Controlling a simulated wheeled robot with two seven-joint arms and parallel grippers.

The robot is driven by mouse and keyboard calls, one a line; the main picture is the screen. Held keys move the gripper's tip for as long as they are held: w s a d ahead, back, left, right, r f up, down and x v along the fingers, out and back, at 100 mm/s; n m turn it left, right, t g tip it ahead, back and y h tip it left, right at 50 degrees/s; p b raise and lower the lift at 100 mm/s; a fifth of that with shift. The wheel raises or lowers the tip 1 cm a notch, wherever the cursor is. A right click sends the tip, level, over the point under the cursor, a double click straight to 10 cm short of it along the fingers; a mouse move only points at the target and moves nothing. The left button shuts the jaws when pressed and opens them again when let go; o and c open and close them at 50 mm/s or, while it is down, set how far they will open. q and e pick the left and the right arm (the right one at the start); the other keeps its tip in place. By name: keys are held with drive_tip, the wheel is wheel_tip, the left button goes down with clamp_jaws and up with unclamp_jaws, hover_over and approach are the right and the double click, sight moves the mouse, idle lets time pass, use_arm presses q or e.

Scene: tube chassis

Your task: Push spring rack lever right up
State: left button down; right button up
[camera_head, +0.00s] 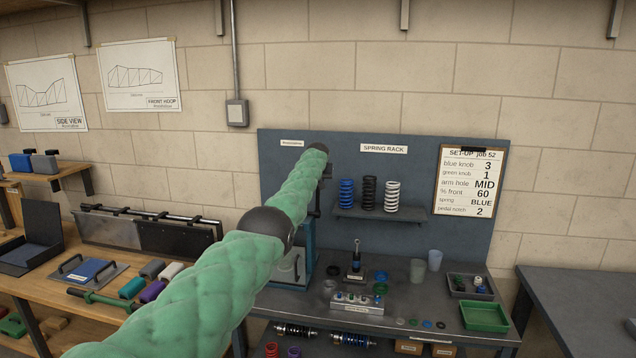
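The spring rack (383,213) is a grey shelf on a blue-grey back panel (440,150) under a "SPRING RACK" sign (384,149). It bears a blue, a black and a white spring (392,196) standing upright. I cannot make out a lever on it for certain. My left arm, in a green padded sleeve, reaches from the lower left up to the panel, just left of the springs. The fingers are hidden or too small to tell apart. My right gripper is out of view.
A blue stand (308,238) is partly hidden behind my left arm. The bench below holds a dark upright tool (356,260), a knob block (357,303), cups and a green tray (485,316). A clipboard (468,180) hangs right of the rack. Another table (585,300) is at the right.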

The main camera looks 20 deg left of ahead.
use_arm(q)
drive_tip(key=shift+r, duration=0.25)
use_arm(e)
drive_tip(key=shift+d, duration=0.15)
use_arm(q)
drive_tip(key=c, duration=1.5)
unclamp_jaws()
drive_tip(key=shift+o, duration=0.7)
drive_tip(key=shift+w+f, duration=0.15)
drive_tip(key=shift+f, duration=0.15)
drive_tip(key=shift+r, duration=0.1)
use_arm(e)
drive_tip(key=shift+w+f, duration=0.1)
